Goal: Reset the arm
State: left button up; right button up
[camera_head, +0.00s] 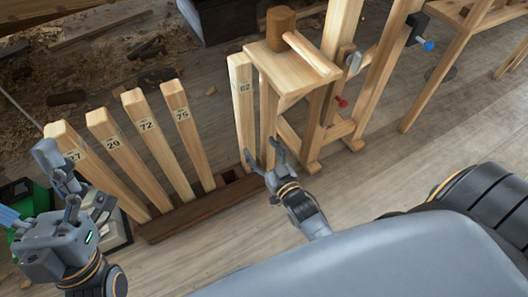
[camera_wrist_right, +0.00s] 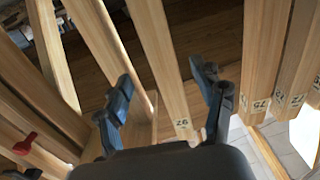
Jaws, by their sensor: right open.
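My right gripper (camera_head: 265,156) is open near the right end of a dark wooden rack (camera_head: 180,220), close to the foot of a numbered post (camera_head: 242,110). In the right wrist view my open right gripper (camera_wrist_right: 163,88) has a finger on each side of the picture of a numbered post (camera_wrist_right: 160,60); nothing shows held. I cannot tell how far the post is from the fingers. My left gripper (camera_head: 60,180) is at the far left, in front of the post marked 27; its opening is unclear.
Posts marked 29 (camera_head: 125,160), 72 (camera_head: 160,145) and 75 (camera_head: 188,135) stand in the rack. A wooden stand (camera_head: 285,75) with a mallet (camera_head: 310,53) is just behind my right gripper.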

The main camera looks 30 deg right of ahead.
jog(key=shift+s, duration=0.85)
